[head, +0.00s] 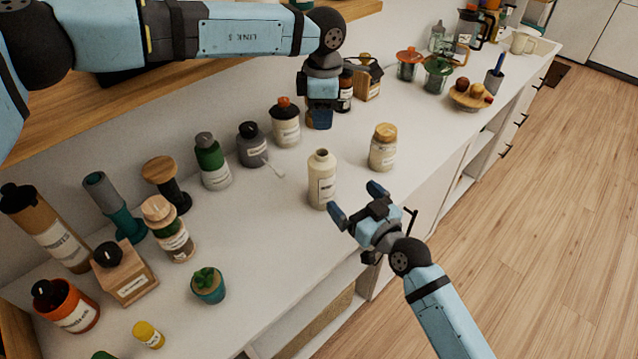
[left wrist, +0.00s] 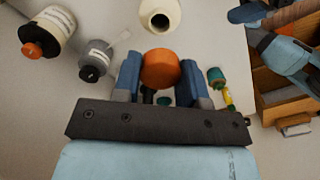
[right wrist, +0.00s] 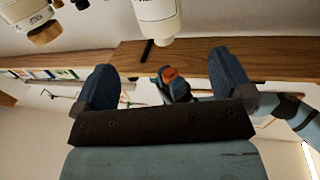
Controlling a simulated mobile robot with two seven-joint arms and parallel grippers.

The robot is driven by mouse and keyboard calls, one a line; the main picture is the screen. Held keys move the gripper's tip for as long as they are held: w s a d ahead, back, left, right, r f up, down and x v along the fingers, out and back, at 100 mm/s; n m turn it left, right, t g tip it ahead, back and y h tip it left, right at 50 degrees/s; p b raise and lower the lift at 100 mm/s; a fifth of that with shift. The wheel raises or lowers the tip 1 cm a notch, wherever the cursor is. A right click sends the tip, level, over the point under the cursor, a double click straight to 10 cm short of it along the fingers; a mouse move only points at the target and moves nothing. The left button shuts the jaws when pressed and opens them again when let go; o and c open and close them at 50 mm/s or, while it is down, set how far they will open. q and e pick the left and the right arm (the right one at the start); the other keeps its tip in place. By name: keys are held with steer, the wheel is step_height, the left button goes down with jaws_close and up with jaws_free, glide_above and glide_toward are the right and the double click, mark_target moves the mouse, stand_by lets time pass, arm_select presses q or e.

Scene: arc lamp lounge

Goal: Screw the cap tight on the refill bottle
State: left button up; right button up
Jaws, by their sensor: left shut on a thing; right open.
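The refill bottle (head: 322,182) is cream, open-necked and upright on the white counter. Its open mouth (left wrist: 160,19) shows in the left wrist view, and its labelled body (right wrist: 158,22) shows at the top of the right wrist view. My left gripper (head: 319,120) is shut on the orange cap (left wrist: 160,69), above the counter and apart from the bottle. The cap also shows in the right wrist view (right wrist: 169,74), but is hidden in the head view. My right gripper (head: 357,203) is open and empty, just to the right of the bottle, not around it.
A jar with a tan lid (head: 383,148) stands right of the bottle. A white bottle with an orange top (head: 285,122), a grey bottle (head: 251,145) and a green bottle (head: 212,162) stand behind and left. A potted succulent (head: 208,286) stands nearer. Counter around the bottle is mostly clear.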

steer(key=x, duration=1.2)
steer(key=c, duration=1.4)
arm_select(q)
glide_above(322, 155)
steer(key=shift+f, duration=2.5)
steer(key=shift+f, duration=0.1)
steer(key=shift+f, duration=0.8)
steer(key=shift+f, duration=0.55)
